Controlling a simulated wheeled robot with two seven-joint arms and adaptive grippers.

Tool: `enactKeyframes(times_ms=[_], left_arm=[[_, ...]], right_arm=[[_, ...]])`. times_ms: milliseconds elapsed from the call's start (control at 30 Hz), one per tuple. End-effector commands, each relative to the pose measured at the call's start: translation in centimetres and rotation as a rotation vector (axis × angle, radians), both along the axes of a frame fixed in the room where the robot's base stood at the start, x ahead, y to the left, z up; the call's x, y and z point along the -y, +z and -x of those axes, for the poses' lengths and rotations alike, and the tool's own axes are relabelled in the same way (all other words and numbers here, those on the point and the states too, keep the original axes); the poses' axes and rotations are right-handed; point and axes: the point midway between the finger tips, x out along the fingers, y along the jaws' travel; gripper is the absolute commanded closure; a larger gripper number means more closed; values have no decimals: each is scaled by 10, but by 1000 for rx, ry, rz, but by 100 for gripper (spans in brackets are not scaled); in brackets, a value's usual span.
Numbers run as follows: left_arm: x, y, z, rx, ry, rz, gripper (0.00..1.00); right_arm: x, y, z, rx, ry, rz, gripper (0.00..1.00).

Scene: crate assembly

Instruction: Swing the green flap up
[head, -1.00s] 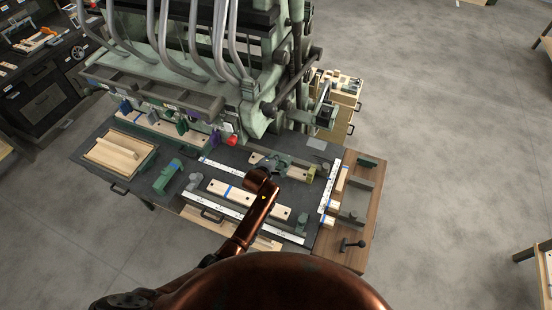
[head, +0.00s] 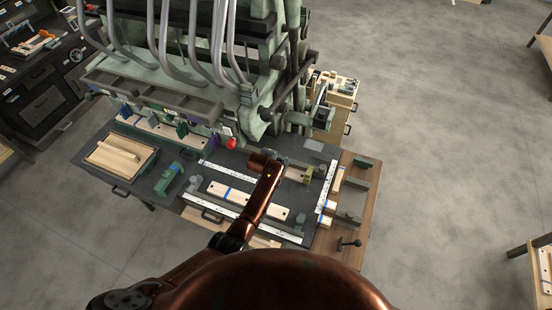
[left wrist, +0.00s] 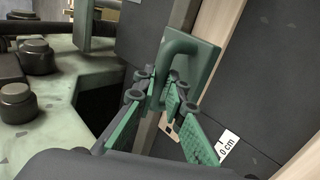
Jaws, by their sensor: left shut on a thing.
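The green flap (left wrist: 206,62) shows in the left wrist view as a dark green plate with a curved bar handle, tilted in the picture. My left gripper (left wrist: 165,92) has its green-padded fingers around the lower part of the handle and is shut on it. In the head view my left wrist hangs over the far part of the dark bench, close to the machine. It hides most of my left gripper (head: 279,161) there, and I cannot make out the flap clearly. My right gripper is in neither view.
The pale green machine (left wrist: 40,70) with dark bolts stands close on the left in the wrist view. A drilled wooden board (head: 240,196) and white rulers (head: 228,206) lie on the bench. A wooden tray (head: 120,156) is at the left.

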Motion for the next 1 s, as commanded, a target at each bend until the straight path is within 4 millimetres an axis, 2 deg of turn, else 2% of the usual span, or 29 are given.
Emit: enactKeyframes(times_ms=[67, 100, 333, 700, 867, 1000], left_arm=[[0, 5, -3, 10, 0, 0, 100], [0, 5, -3, 10, 0, 0, 88], [0, 4, -3, 8, 0, 0, 72], [0, 8, -3, 9, 0, 1, 71], [1, 31, -3, 12, 1, 3, 71], [1, 58, -2, 11, 1, 3, 71]], right_arm=[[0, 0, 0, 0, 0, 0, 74], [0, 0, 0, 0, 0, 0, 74], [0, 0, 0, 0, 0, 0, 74], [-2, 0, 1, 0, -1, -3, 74], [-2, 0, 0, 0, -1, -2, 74], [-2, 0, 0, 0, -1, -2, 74]])
